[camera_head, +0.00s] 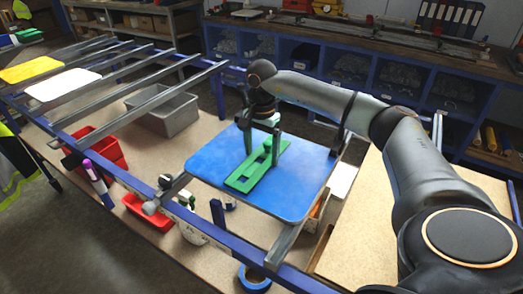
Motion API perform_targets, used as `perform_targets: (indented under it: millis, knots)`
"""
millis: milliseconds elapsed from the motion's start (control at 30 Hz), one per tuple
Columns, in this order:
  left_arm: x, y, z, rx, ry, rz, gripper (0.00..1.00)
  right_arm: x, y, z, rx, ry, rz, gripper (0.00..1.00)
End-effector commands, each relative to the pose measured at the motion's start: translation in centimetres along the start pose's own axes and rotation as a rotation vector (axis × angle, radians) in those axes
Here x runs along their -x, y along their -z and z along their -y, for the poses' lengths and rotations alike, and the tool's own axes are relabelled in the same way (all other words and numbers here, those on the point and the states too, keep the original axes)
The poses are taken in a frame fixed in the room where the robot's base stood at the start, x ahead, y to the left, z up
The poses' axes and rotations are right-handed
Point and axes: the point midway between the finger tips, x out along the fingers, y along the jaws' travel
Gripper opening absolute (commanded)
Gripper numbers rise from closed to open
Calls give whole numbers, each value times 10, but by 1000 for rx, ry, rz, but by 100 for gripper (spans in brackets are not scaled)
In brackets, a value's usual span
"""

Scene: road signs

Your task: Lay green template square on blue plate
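The green template (243,184) is a long flat piece with a slot along its middle. It appears to lie flat on the blue plate (213,163), slanted from the plate's front middle towards its back right. The blue plate rests across blue and grey rails. My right gripper (263,157) reaches down over the far end of the template. Its two dark fingers stand apart, one on each side of the template. Whether they press on it cannot be made out. My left gripper is out of view.
Left of the plate are a grey bin (164,114), a red bin (108,152) and marker pens (97,182). White (62,85) and yellow (32,69) plates lie on the rails at the far left. Blue tape (254,279) lies in front. The plate's left part is bare.

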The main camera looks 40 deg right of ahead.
Motion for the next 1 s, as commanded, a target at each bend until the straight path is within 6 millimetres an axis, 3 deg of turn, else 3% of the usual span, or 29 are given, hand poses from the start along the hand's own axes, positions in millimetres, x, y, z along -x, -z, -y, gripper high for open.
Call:
perform_targets:
  millis: [133,467,1000]
  knots:
    - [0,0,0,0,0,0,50,0,0,0,0,0,0,100]
    - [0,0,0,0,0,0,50,7,0,0,0,1,0,100]
    - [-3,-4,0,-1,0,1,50,108,0,1,1,2,0,100]
